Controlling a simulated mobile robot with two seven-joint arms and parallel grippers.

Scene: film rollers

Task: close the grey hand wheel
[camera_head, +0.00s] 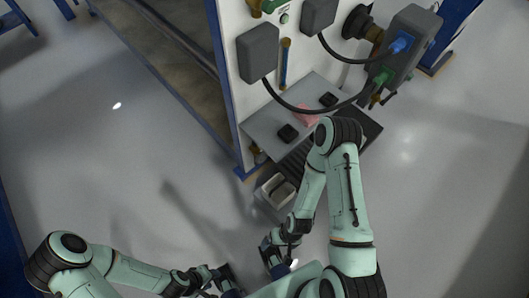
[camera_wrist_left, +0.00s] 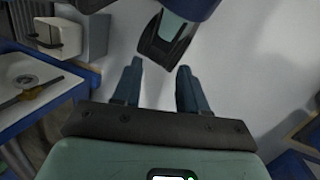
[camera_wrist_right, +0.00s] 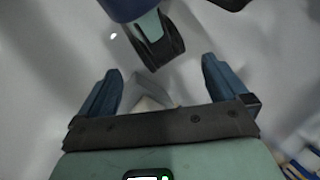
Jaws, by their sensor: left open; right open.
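A dark round wheel-like part (camera_head: 357,22) is mounted on a brass fitting on the white panel in the head view. I cannot tell surely whether it is the grey hand wheel. A small pale grey disc (camera_wrist_left: 24,77) beside a yellow-brass part shows at the left of the left wrist view; I cannot tell what it is. My left gripper (camera_head: 228,279) is open, with nothing between its fingers (camera_wrist_left: 158,70). My right gripper (camera_head: 272,258) is open, with nothing held between its fingers (camera_wrist_right: 160,72). Both are low, near my body, well apart from the panel.
The white panel (camera_head: 236,85) carries grey boxes (camera_head: 258,50) and black cables. A grey box (camera_head: 415,35) with blue and green plugs stands out at right. A grey shelf (camera_head: 262,124) holds black blocks and a pink item (camera_head: 306,115). Floor at left is clear.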

